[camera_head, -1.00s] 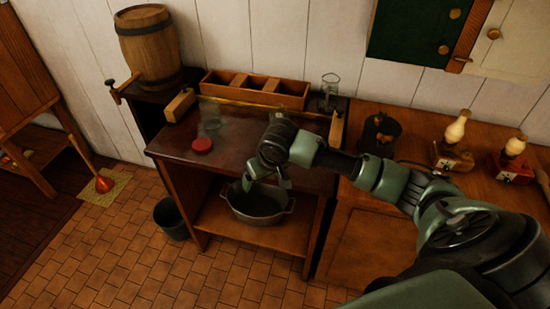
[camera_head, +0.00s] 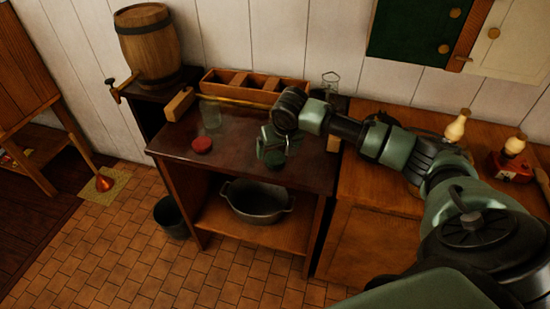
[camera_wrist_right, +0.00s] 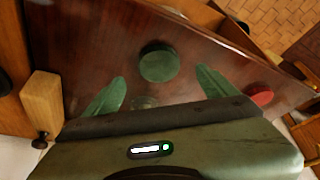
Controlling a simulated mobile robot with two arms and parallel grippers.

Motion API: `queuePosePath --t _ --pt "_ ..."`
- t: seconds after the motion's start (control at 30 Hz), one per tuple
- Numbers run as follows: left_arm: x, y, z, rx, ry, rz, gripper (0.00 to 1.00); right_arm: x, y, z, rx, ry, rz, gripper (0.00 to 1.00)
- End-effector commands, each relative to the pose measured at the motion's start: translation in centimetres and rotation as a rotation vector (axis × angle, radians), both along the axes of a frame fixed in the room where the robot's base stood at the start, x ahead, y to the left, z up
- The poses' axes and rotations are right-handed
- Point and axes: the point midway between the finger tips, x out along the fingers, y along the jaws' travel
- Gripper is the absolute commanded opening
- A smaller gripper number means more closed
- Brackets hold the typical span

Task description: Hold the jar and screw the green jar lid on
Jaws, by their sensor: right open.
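The green jar lid (camera_wrist_right: 160,62) lies on the dark table top, ahead of and between the open fingers in the right wrist view. In the head view it cannot be made out, and my gripper covers that area. My right gripper (camera_head: 273,153) is open and empty, pointing down over the table's right half; its fingers (camera_wrist_right: 153,93) also show in the wrist view. A clear glass jar (camera_head: 210,115) stands upright at the table's back left. A faint clear round shape (camera_wrist_right: 145,102) shows between the fingers; I cannot tell what it is. My left gripper is out of view.
A red lid (camera_head: 202,145) lies in front of the glass jar. A wooden divided box (camera_head: 255,86) and a glass vessel (camera_head: 330,84) stand behind. Wooden blocks (camera_head: 180,104) (camera_wrist_right: 42,100) sit at both sides. A pan (camera_head: 257,200) is on the shelf below.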

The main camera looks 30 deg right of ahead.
Motion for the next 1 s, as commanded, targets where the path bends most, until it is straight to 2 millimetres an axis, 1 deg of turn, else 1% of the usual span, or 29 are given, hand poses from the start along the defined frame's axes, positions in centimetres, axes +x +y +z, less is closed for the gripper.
queuePosePath --t 0.3,0.37,0.5,0.6,0.7,1.0 --pt "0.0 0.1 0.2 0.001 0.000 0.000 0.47 0.2 0.0 -0.3 0.001 0.000 0.001 0.87" --pt "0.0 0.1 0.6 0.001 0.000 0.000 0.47 0.4 -0.1 -0.9 0.000 0.003 0.001 0.87" --pt "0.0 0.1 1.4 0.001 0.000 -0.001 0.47 1.2 -0.5 -2.7 0.001 0.002 0.000 0.87" --pt "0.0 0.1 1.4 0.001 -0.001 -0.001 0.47 1.7 -0.6 -4.1 0.000 0.001 0.000 0.87" --pt "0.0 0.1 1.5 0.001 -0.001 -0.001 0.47 2.0 -0.7 -4.7 0.000 -0.001 0.002 0.87" --pt "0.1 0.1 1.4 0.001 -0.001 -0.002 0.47 2.0 -0.7 -4.9 0.000 -0.001 0.003 0.87"
